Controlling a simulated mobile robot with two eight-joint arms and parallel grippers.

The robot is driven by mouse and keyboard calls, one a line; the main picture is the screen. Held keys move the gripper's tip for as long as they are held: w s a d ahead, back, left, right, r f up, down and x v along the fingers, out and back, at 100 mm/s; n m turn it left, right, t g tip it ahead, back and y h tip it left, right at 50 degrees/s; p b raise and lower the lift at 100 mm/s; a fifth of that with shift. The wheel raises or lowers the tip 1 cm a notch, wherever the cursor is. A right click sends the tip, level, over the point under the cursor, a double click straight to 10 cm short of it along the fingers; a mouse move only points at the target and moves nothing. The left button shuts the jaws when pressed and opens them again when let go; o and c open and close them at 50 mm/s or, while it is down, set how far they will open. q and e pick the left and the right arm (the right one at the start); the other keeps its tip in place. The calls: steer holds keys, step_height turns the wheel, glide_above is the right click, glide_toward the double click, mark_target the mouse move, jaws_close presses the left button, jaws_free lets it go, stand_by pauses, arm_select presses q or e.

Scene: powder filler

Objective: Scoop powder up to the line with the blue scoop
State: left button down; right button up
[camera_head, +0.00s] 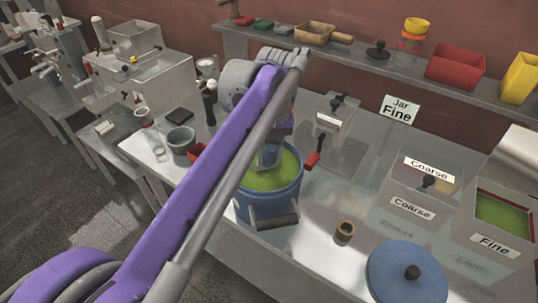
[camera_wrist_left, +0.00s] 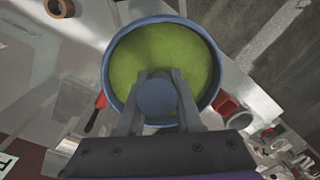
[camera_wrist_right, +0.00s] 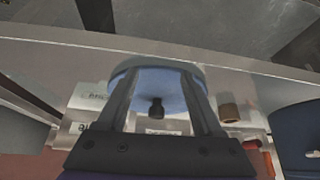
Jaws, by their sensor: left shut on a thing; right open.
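A blue pot (camera_head: 252,209) full of green powder (camera_head: 287,170) stands on the table; its rim (camera_wrist_left: 110,80) also shows in the left wrist view. My left gripper (camera_head: 268,157) is over the pot, shut on a blue-grey round thing that looks like the blue scoop (camera_wrist_left: 157,98). The scoop overlaps the powder in the left wrist view; I cannot tell how deep it sits, and no line on it shows. My right gripper (camera_wrist_right: 160,76) is open and empty, with the blue lid (camera_wrist_right: 170,82) beyond its fingers; the lid lies on the table in the head view (camera_head: 405,275).
A brown ring (camera_head: 344,232) stands right of the pot. A red-handled tool (camera_head: 315,155) lies behind it, a grey cup (camera_head: 182,143) to its left. Bins labelled Coarse (camera_head: 412,207) and Fine (camera_head: 495,246) stand at the right. A shelf (camera_head: 360,62) runs along the wall.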

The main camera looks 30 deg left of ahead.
arm_select(q)
steer(key=shift+r, duration=0.15)
arm_select(e)
steer(key=shift+r, duration=0.1)
arm_select(q)
steer(key=shift+w+r+p, duration=0.1)
steer(key=shift+r+p, duration=1)
steer(key=shift+r, duration=0.85)
arm_select(e)
steer(key=shift+w+r, duration=0.4)
steer(key=shift+r, duration=0.4)
steer(key=shift+w+r, duration=0.4)
steer(key=shift+r, duration=0.4)
arm_select(q)
step_height(320, 180, up, 3)
steer(key=shift+r+p, duration=0.2)
steer(key=shift+p, duration=0.6)
arm_select(e)
steer(key=shift+w+r+t, duration=0.15)
steer(key=shift+w+r, duration=0.2)
steer(key=shift+r, duration=0.3)
steer(key=shift+w+r+t, duration=0.15)
steer(key=shift+w+r, duration=0.2)
steer(key=shift+r, duration=0.25)
arm_select(q)
steer(key=shift+r, duration=0.5)
arm_select(e)
steer(key=shift+w+r, duration=0.25)
steer(key=shift+w, duration=0.05)
steer(key=shift+s, duration=0.15)
